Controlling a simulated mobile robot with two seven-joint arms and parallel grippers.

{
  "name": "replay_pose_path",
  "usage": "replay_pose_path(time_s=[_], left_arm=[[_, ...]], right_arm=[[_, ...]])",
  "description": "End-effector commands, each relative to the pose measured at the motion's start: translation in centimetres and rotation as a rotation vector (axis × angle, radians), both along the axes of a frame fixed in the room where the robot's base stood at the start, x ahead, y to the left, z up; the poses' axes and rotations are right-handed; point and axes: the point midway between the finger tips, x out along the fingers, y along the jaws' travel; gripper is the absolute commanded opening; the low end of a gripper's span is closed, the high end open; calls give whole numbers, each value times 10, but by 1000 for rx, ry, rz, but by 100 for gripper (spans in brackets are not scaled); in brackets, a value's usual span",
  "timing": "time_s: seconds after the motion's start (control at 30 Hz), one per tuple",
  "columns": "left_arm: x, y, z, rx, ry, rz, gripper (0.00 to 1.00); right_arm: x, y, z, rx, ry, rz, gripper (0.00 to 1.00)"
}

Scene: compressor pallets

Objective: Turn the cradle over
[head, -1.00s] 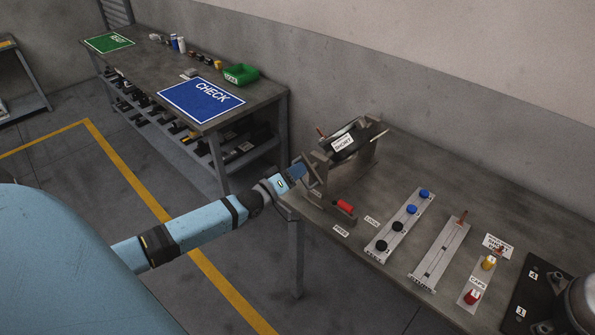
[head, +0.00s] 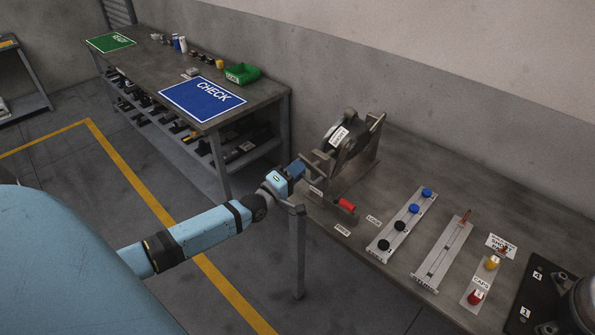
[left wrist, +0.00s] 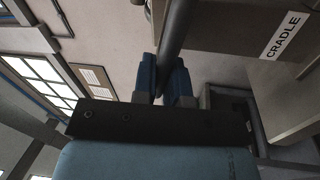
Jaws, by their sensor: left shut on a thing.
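The cradle (head: 349,168) stands at the left end of the near bench, a dark frame between upright plates with a black rounded unit in it that bears a white label (head: 339,136). The unit sits tilted in the frame. My left gripper (head: 299,167) is at the cradle's left side. In the left wrist view my left gripper (left wrist: 166,80) is shut on a dark round bar, the cradle's handle (left wrist: 177,35). A plate marked CRADLE (left wrist: 282,36) shows beside it.
A red-handled lock lever (head: 346,204) with LOCK and FREE labels sits before the cradle. A strip with blue and black knobs (head: 401,226), a slotted plate (head: 441,252) and a caps strip (head: 484,277) lie to the right. Another bench holds a blue CHECK mat (head: 203,99).

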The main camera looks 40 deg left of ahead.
Motion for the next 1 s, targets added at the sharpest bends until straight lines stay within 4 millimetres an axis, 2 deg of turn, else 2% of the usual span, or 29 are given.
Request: replay_pose_path(time_s=[1.0], left_arm=[[0, 0, -9, -507, 38, 1, 0]], right_arm=[[1, 1, -15, 0, -2, 3, 47]])
